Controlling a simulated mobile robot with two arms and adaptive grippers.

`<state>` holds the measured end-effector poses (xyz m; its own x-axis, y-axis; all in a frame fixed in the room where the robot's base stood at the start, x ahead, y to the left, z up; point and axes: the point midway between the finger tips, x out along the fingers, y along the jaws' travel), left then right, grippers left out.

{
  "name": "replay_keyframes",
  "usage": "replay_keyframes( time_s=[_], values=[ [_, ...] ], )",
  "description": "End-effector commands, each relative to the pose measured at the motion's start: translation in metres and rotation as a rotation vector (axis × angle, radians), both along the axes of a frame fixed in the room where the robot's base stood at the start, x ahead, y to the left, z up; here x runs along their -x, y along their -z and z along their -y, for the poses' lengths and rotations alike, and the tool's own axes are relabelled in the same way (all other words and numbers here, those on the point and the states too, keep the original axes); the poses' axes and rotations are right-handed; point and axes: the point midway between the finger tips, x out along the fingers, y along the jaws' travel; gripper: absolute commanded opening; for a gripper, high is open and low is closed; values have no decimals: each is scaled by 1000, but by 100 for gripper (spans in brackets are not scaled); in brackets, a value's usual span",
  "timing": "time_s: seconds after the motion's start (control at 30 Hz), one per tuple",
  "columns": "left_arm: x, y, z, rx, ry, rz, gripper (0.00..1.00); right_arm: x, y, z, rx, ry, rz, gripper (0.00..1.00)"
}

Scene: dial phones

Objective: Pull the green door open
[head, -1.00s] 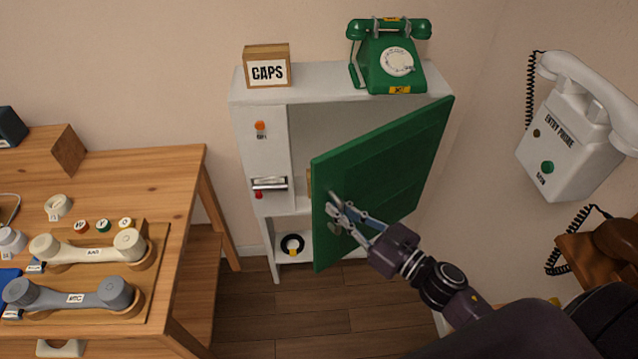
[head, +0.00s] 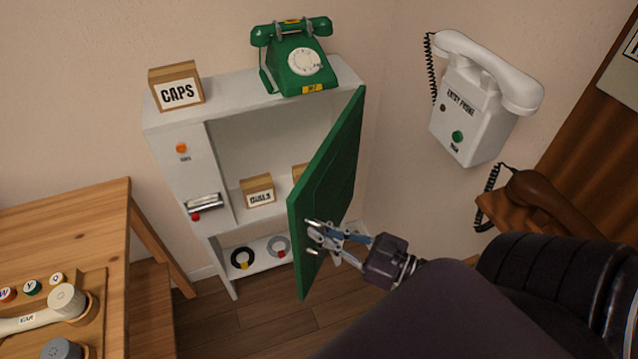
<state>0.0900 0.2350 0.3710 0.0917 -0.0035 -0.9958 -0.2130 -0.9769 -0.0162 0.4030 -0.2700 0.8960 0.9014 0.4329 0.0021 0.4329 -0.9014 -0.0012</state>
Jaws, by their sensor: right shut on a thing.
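The green door (head: 334,180) stands swung out from the white cabinet (head: 180,130), hinged on its right side, wide open. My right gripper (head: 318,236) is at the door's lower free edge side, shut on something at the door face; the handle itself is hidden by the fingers. Through the opening I see a box labelled DIALS (head: 257,191) on the shelf, with part of another box (head: 300,174) beside the door. My left gripper is not in view.
A green dial phone (head: 300,62) and a CAPS box (head: 177,88) stand on the cabinet. A white entry phone (head: 470,115) hangs on the right wall, above a brown phone (head: 540,205). A wooden table (head: 70,230) is at left. Bare floor lies in front of the cabinet.

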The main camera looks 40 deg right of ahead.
Motion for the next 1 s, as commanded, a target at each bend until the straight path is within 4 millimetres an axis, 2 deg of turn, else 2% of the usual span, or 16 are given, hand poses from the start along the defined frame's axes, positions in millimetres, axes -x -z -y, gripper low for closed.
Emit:
replay_keyframes(
  time_s=[0.07, 0.1, 0.23, 0.5, 0.63, 1.0],
  values=[
    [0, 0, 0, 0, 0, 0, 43, 1, 3, 0, 1, 1, -6, 0],
    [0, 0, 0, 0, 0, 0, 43, 1, 3, 0, 1, 1, -6, 13],
    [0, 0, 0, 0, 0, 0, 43, 0, 2, 0, 0, 1, -5, 26],
    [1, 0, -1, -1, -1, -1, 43, 1, 2, 0, 0, 1, -3, 26],
    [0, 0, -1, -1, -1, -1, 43, 9, 2, 4, 1, 1, -5, 26],
    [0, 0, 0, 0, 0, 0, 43, 77, 3, 37, 1, 3, -9, 26]
  ],
)
